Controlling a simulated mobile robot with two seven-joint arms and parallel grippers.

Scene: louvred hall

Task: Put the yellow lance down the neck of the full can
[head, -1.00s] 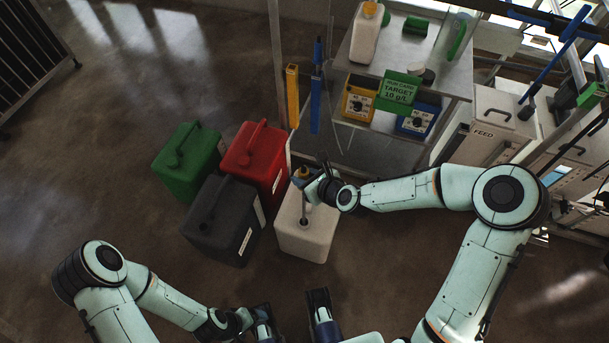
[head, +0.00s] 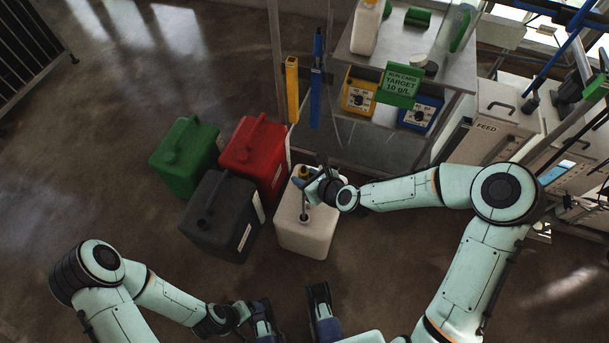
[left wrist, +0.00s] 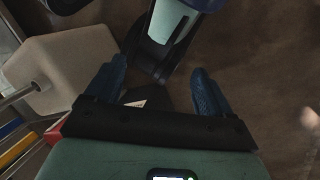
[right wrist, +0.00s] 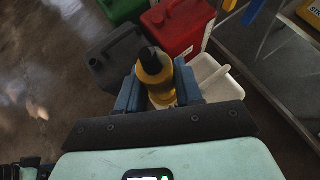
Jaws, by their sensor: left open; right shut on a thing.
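My right gripper (head: 312,182) is shut on the yellow lance (right wrist: 154,75), just below its black-tipped top. The lance's yellow head (head: 303,171) shows small in the head view, with its grey tube hanging down over the white can (head: 305,240). The tube's lower end meets the can's top at the neck (head: 305,218); how deep it sits cannot be told. The left wrist view shows the tube (left wrist: 18,94) meeting the white can (left wrist: 70,65). No fill level is visible. My left gripper (left wrist: 155,92) is open and empty, low and left of the can.
A dark grey can (head: 222,215), a red can (head: 255,150) and a green can (head: 185,148) stand left of the white one. A yellow holder (head: 292,90) and a blue lance (head: 317,60) are behind. A steel shelf (head: 440,75) stands at back right. Floor at left is clear.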

